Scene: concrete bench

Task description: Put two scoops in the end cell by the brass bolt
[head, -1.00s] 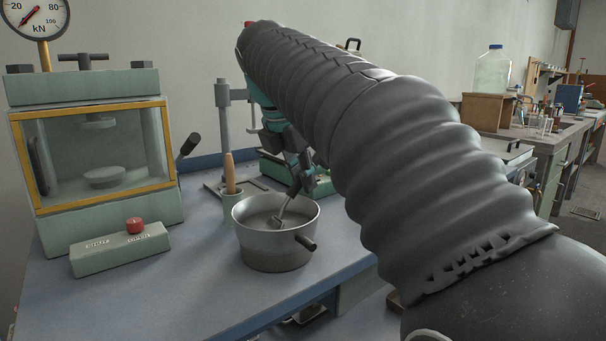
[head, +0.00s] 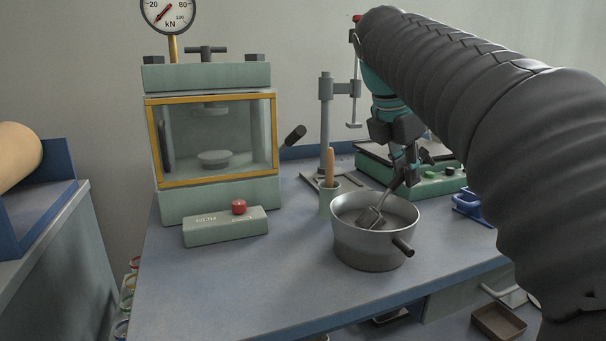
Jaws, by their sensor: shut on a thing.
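My gripper (head: 408,170) is shut on the handle of a grey metal scoop (head: 371,217). The scoop is tilted, with its head inside the metal pot (head: 368,246), at or just above the grey material (head: 388,208) in it. I cannot tell whether the scoop holds any of it. The pot stands on the blue-grey bench with its dark side handle (head: 403,247) towards the front right. No row of cells and no brass bolt can be made out in this view.
A press with a yellow-framed window (head: 212,140) stands behind left, with a control box (head: 225,227) with a red button before it. A cup with a wooden-handled tool (head: 329,168) stands beside the pot. A green device (head: 425,182) is behind. The front left bench is clear.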

